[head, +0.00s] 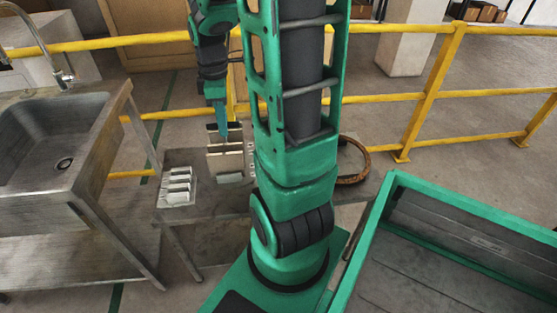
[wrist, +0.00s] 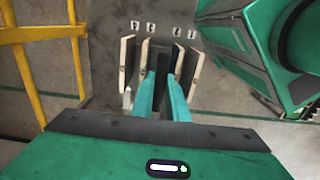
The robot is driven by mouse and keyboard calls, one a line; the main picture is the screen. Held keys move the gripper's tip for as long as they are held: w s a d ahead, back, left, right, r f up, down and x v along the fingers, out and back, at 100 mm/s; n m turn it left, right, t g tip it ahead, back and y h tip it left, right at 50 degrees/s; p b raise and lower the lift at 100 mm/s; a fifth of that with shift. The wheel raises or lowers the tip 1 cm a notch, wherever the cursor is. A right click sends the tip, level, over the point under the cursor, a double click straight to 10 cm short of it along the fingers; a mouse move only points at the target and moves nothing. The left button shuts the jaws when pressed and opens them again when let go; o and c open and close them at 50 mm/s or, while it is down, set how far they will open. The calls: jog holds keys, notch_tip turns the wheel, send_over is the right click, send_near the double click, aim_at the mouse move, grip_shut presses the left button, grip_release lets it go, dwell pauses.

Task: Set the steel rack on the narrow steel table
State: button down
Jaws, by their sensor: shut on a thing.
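My gripper (wrist: 161,85) points down over the narrow steel table (wrist: 106,18) in the wrist view. Its teal fingers are shut on the grey middle part of the steel rack (wrist: 162,65). Pale upright slabs stand on both sides of the fingers. In the head view the rack (head: 226,149) shows under my gripper (head: 218,133), partly hidden by my arm, over the table's top (head: 203,211). I cannot tell whether the rack touches the table.
A pale slotted piece (head: 177,187) stands on the table's left part. A brown ring-shaped thing (head: 354,177) lies at its right end. A steel sink (head: 60,150) stands left, a green-rimmed bin (head: 377,220) right. Yellow rails (head: 400,97) run behind.

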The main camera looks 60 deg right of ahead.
jog(key=shift+d, duration=0.15)
jog(key=s+d+f, duration=0.1)
jog(key=d+f, duration=1)
jog(key=shift+s+d, duration=0.2)
jog(key=shift+d, duration=0.05)
dwell(0.3)
jog(key=c, duration=1.7)
grip_release()
jog(key=shift+c, duration=0.2)
